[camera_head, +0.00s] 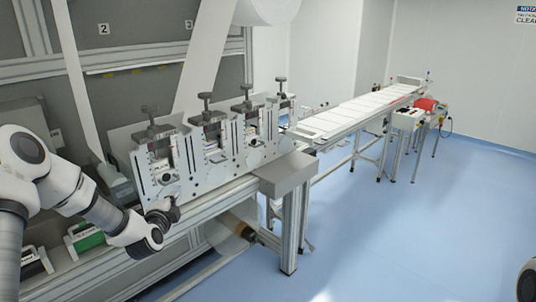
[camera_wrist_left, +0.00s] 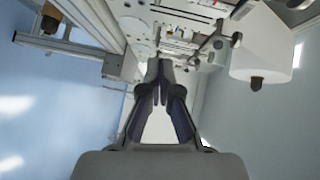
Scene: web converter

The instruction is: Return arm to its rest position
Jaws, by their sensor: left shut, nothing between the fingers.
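My left arm (camera_head: 80,195) comes in from the left in the head view, bent, with its wrist low in front of the converter. My left gripper (camera_head: 172,209) is beside the lower front of the nearest station of the white machine (camera_head: 160,165); I cannot tell if it touches. In the left wrist view the fingers (camera_wrist_left: 160,70) are together at their tips with nothing held. My right gripper does not show.
A roll on a shaft (camera_head: 240,232) sits below the machine frame. A long conveyor (camera_head: 350,112) runs to the back right. A grey box (camera_head: 285,173) stands at the frame's end. The blue floor (camera_head: 420,230) at right is clear. White web strips (camera_head: 205,60) hang above.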

